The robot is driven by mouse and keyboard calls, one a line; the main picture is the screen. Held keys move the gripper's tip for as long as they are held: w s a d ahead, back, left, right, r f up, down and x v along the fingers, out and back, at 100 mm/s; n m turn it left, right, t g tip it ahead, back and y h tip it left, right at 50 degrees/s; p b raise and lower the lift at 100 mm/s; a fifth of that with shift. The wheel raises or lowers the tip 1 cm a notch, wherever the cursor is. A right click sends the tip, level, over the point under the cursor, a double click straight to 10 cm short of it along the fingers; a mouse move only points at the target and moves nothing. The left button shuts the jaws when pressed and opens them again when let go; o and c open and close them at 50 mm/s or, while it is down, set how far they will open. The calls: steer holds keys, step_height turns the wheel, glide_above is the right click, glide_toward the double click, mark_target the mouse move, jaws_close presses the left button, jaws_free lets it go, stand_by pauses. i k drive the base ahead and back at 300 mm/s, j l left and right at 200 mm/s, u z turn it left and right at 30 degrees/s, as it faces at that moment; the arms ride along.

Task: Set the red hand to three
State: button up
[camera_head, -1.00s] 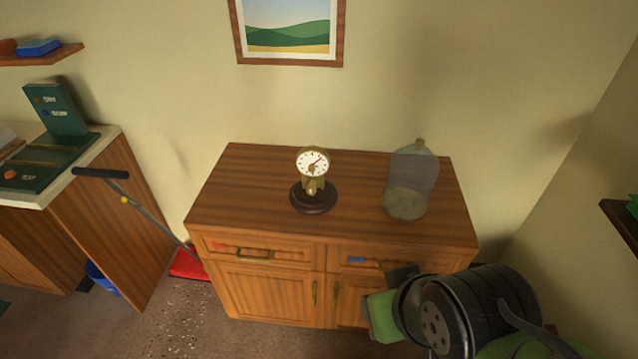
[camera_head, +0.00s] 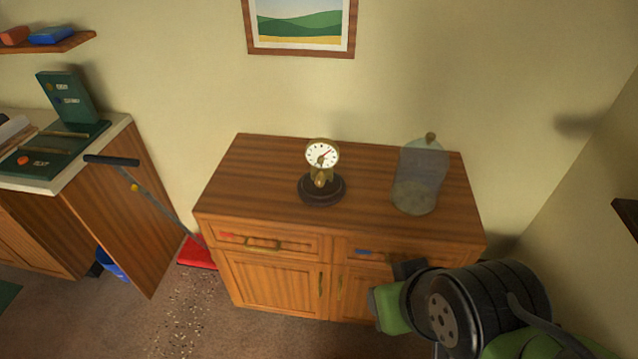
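A small brass clock with a white dial (camera_head: 322,154) stands upright on a round dark base (camera_head: 322,190) on top of the wooden cabinet (camera_head: 255,165). The red hand (camera_head: 326,152) shows on the dial and points up and to the right. The dial marks are too small to read exactly. My arm is at the lower right, in front of the cabinet's right side and apart from the clock. The end of my gripper (camera_head: 408,270) shows only as a dark part beside the green link, and its fingers cannot be made out.
A glass dome (camera_head: 420,178) with a knob stands on the cabinet right of the clock. A broom or dustpan handle (camera_head: 112,160) leans at the left, above a red pan (camera_head: 197,254). Debris lies on the floor. The cabinet top left of the clock is clear.

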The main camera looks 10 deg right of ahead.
mark_target(320, 161)
steer(key=i+j+u, duration=0.15)
steer(key=j+u, duration=0.2)
steer(key=i+j+u, duration=0.15)
steer(key=j+u, duration=0.15)
steer(key=i+j+u, duration=0.2)
steer(key=u, duration=0.15)
steer(key=j, duration=0.1)
